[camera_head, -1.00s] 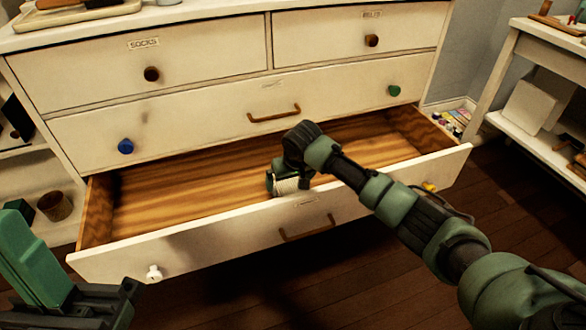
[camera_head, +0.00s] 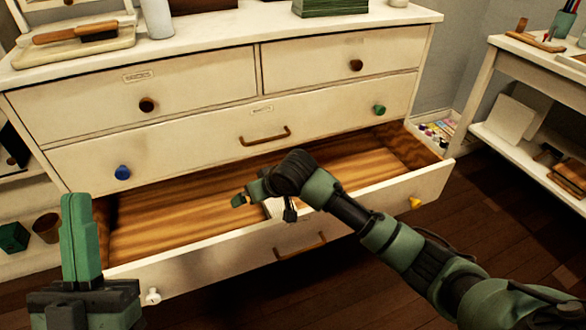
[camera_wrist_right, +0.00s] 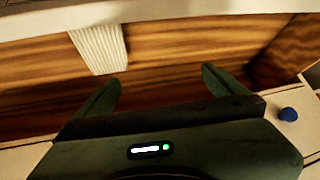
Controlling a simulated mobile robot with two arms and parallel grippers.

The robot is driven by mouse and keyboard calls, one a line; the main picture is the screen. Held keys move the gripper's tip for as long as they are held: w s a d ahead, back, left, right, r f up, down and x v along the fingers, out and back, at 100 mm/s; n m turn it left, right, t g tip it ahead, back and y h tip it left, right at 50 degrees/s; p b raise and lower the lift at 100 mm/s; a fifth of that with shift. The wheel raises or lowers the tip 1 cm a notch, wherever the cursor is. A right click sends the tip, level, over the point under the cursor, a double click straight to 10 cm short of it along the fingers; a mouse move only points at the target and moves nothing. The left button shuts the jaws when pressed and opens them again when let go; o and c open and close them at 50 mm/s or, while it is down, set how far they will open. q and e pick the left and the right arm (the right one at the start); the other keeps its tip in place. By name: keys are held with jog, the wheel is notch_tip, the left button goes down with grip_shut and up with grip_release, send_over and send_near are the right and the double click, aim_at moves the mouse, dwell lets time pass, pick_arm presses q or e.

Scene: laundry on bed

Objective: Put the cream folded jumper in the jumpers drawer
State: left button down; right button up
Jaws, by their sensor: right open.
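The cream folded jumper (camera_head: 274,208) lies in the open bottom drawer (camera_head: 160,228), close to its front panel. In the right wrist view the ribbed jumper (camera_wrist_right: 98,48) is beyond the fingertips, ahead of the left finger, with bare wood between the fingers. My right gripper (camera_head: 265,205) is open inside the drawer and partly hides the jumper in the head view; it also shows in the wrist view (camera_wrist_right: 163,75). My left gripper (camera_head: 82,205) is upright at the lower left, away from the jumper; its finger gap does not show.
The drawers above are closed; a label on the open drawer is not readable. A side table (camera_head: 500,55) is at the right. The rest of the drawer floor is bare.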

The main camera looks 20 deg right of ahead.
jog(key=s+a+r+n+t+y, duration=0.2)
jog(key=s+a+r+t+y, duration=0.45)
jog(key=a+r, duration=0.4)
jog(key=s+d+r+t, duration=0.4)
jog(key=s+r, duration=0.2)
jog(key=r, duration=0.1)
jog(key=s+d+r+t+h, duration=0.1)
jog(key=s+d+r+t, duration=0.2)
jog(key=s+r, duration=0.3)
jog(key=s+d+r+m+t+h, duration=0.1)
jog(key=s+d+r+t, duration=0.3)
jog(key=s+r+t, duration=0.2)
notch_tip(320, 180, up, 2)
jog(key=shift+s+d+r, duration=0.1)
jog(key=shift+s+d, duration=0.2)
jog(key=shift+s, duration=0.1)
